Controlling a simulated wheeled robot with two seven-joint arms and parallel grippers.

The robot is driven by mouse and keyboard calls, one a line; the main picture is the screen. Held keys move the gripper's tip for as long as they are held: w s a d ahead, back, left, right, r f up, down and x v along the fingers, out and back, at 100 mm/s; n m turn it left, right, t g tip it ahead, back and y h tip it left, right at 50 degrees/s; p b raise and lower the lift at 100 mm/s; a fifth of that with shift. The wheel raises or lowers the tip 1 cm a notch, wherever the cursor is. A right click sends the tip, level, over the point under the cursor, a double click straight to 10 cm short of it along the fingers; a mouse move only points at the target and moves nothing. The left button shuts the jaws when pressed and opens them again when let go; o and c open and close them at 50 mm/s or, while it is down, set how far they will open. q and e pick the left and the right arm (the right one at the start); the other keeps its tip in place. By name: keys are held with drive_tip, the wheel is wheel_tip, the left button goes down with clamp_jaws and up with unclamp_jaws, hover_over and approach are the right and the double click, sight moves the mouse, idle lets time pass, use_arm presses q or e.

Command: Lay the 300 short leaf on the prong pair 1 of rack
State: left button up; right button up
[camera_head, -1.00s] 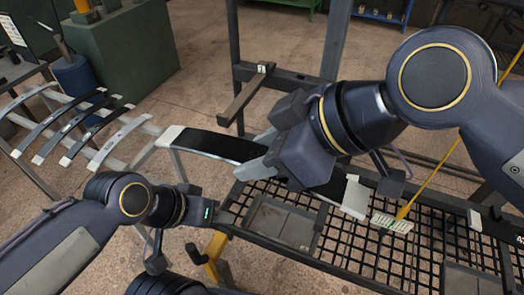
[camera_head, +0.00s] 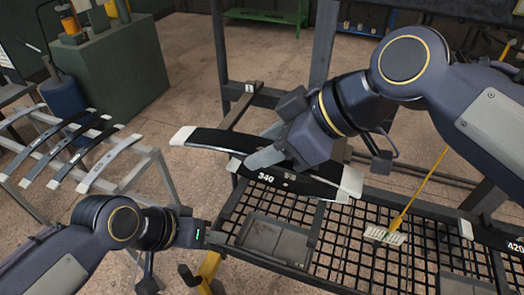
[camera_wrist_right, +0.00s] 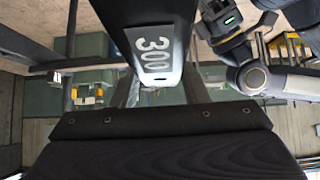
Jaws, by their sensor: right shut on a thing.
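My right gripper (camera_head: 268,156) is shut on a dark leaf with pale ends (camera_head: 212,138), held across the rack. In the right wrist view the held leaf (camera_wrist_right: 157,20) shows the label 300. Another dark leaf, marked 340 (camera_head: 264,178), shows just below it in the head view, at the rack, partly hidden. A dark prong (camera_head: 234,117) with a small tag 1 (camera_head: 249,88) stands out from the rack frame (camera_head: 322,55), behind the held leaf. The rest of pair 1 is not clearly seen. My left gripper (camera_head: 203,233) is low at the left; its fingers are unclear.
Several leaves (camera_head: 66,148) lie on a grey stand at the left. A black mesh shelf (camera_head: 350,245) with a grey tray (camera_head: 278,240) lies below the held leaf. A yellow rod with a white tag (camera_head: 385,236) stands to the right. A green cabinet (camera_head: 115,75) is at the back left.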

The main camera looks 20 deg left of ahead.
drive_tip(key=w+f, duration=0.3)
drive_tip(key=w, duration=0.6)
drive_tip(key=shift+d+b, duration=0.15)
drive_tip(key=shift+b, duration=0.15)
drive_tip(key=shift+s, duration=0.1)
idle(0.4)
drive_tip(key=o, duration=1.2)
drive_tip(key=shift+o, duration=0.5)
drive_tip(key=shift+f, duration=0.15)
drive_tip(key=v, duration=0.8)
